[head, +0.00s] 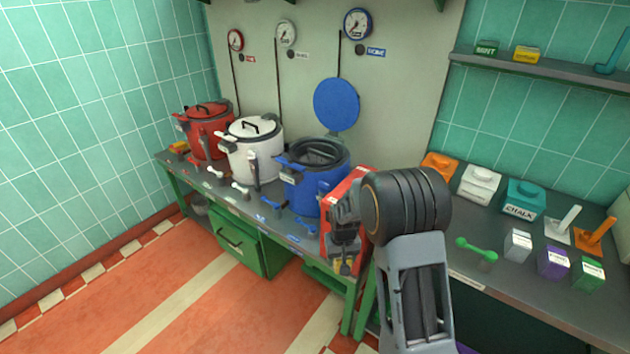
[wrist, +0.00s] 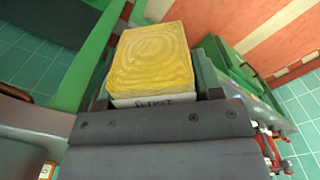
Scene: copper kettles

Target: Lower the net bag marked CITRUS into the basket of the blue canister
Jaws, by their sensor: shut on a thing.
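The blue canister (head: 314,196) stands on the bench with its round blue lid (head: 337,104) raised behind it. A dark basket (head: 318,152) shows in its open mouth. My gripper (head: 344,265) is in front and to the right of the canister, below its rim, shut on a yellow block-like packet (wrist: 152,58). Its top has a grain-like pattern; a white label with dark letters is partly hidden by my gripper, and I cannot read it surely. Only a little yellow shows in the head view. I see no net bag clearly marked CITRUS.
White (head: 252,150) and red (head: 207,131) canisters stand left of the blue one. Small levers line the bench's front edge. Lidded tubs, including a teal CHALK one (head: 524,199), and small labelled boxes occupy the right counter. A shelf (head: 540,67) holds small packets.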

